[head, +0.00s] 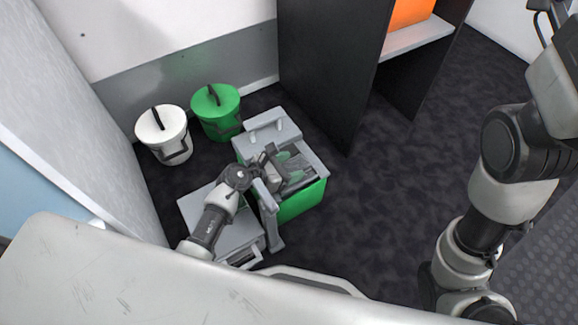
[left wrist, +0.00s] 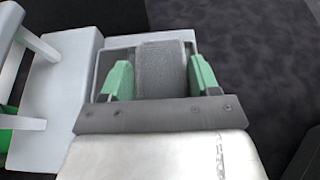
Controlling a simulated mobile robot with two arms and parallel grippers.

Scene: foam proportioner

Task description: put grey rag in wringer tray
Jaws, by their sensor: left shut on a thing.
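My left gripper (head: 287,163) reaches down over a grey wringer unit with a green lower body (head: 302,202). In the left wrist view its two green fingertips (left wrist: 160,78) are shut on the grey rag (left wrist: 166,66), a flat textured piece between them. The rag is held over or in the wringer tray (left wrist: 190,42), whose pale rim shows around it. I cannot tell whether the rag touches the tray's bottom. In the head view my arm and gripper hide most of the rag. My right gripper is out of view; only my right arm shows.
A white lidded bucket (head: 162,130) and a green lidded bucket (head: 216,108) stand by the wall behind. A dark shelf unit (head: 325,75) rises behind right. A grey step-like unit (head: 225,232) stands to the left. Dark carpet (head: 400,190) is free to the right.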

